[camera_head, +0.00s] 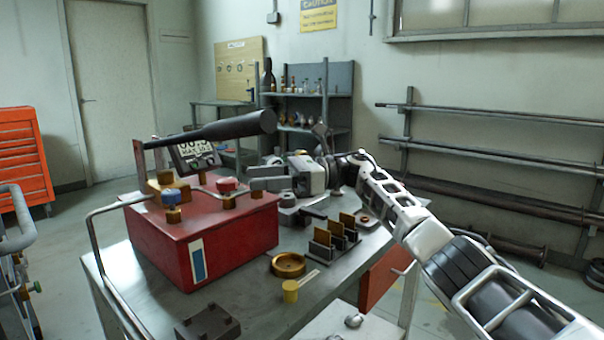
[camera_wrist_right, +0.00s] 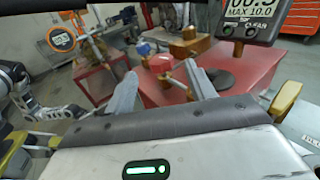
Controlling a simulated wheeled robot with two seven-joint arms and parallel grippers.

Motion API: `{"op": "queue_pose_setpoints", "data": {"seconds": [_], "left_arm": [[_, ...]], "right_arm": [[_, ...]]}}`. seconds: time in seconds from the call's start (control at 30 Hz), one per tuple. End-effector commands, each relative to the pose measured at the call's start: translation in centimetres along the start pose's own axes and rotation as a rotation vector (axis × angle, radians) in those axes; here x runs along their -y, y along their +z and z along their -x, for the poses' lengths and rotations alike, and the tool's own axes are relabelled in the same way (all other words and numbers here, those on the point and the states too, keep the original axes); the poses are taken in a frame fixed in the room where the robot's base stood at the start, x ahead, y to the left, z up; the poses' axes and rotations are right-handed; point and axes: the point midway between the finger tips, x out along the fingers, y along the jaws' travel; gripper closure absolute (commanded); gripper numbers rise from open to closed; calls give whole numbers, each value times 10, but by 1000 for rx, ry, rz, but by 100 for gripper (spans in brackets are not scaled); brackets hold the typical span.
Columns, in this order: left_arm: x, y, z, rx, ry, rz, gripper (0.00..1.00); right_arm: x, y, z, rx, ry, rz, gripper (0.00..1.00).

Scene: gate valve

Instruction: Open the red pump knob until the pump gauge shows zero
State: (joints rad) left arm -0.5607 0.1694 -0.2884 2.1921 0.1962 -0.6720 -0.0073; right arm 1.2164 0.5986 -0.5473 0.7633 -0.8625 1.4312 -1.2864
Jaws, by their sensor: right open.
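The red pump knob (camera_head: 227,185) sits on a brass fitting on top of the red pump box (camera_head: 235,225). A blue knob (camera_head: 170,197) stands to its left. My right gripper (camera_head: 257,178) is open just right of the red knob, pointing toward it. In the right wrist view the red knob (camera_wrist_right: 160,62) shows beyond and between the two open fingertips, with no contact visible. The digital pump gauge (camera_head: 195,152) stands behind the knobs; its top is partly hidden by a dark cylinder. In the wrist view the gauge (camera_wrist_right: 250,20) is cut off at the top.
The dark cylinder (camera_head: 220,130) extends above the box. On the metal table (camera_head: 255,305) are a brass ring (camera_head: 288,265), a rack of upright plates (camera_head: 335,235) and a yellow cap (camera_head: 290,290). A red tool cabinet (camera_head: 22,160) stands far left.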

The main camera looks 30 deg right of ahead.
Motion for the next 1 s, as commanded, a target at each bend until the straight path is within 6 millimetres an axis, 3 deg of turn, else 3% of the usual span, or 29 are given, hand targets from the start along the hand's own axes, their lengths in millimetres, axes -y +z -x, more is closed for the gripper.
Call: {"op": "queue_pose_setpoints", "data": {"seconds": [0.2, 0.4, 0.6, 1.0], "left_arm": [[1, 4, 0, 16, -3, 1, 64], [3, 7, -1, 28, -6, 2, 64], [3, 7, -1, 29, -7, 3, 64], [2, 4, -1, 22, -6, 4, 64]], "right_arm": [[1, 1, 53, 0, -4, 1, 45], [1, 1, 82, 0, -2, 1, 45], [0, 1, 92, 0, 1, 2, 45], [0, 0, 92, 0, 1, 2, 45]]}}
